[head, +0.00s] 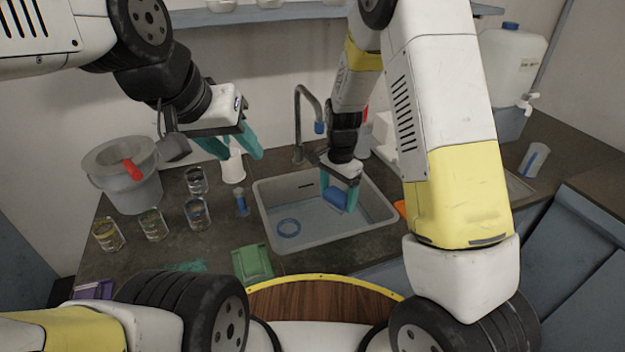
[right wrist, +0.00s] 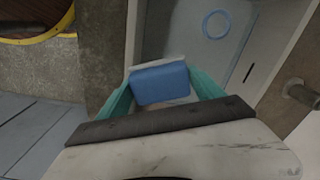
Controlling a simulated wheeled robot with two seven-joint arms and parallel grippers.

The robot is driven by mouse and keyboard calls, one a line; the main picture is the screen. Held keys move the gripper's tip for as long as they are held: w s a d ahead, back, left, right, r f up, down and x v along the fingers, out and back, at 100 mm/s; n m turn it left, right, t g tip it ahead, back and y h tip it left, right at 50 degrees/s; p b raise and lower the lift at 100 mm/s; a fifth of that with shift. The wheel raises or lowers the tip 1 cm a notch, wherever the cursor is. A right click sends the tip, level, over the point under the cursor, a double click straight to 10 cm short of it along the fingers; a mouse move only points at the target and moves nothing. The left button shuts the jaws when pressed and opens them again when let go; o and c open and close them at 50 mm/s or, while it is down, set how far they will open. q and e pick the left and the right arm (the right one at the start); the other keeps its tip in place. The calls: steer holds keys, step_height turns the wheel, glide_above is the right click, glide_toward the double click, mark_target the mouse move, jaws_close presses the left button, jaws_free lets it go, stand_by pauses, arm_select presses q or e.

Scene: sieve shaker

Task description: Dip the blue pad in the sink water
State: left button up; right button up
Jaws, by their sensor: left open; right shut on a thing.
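The blue pad (head: 336,197) is between the teal fingers of my right gripper (head: 339,191), inside the sink's outline in the head view. In the right wrist view the blue pad (right wrist: 160,84) fills the gap between the fingertips, with a pale layer along its far edge. The sink (head: 385,219) is a light grey basin with a blue ring (head: 289,228) at its bottom left. I cannot tell whether the pad touches the water. My left gripper (head: 236,155) is open and empty, above the counter left of the sink, near a white bottle (head: 233,168).
A tap (head: 299,125) rises behind the sink. Several glass jars (head: 196,213) and a grey bucket (head: 133,190) with a red item stand at left. A white canister (head: 513,60) stands at back right.

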steer(key=a+m, duration=0.5)
steer(key=a, duration=0.1)
step_height(320, 180, down, 21)
steer(key=shift+s+r, duration=0.1)
steer(key=shift+s, duration=0.05)
stand_by(0.8)
stand_by(0.7)
step_height(320, 180, up, 20)
stand_by(1.1)
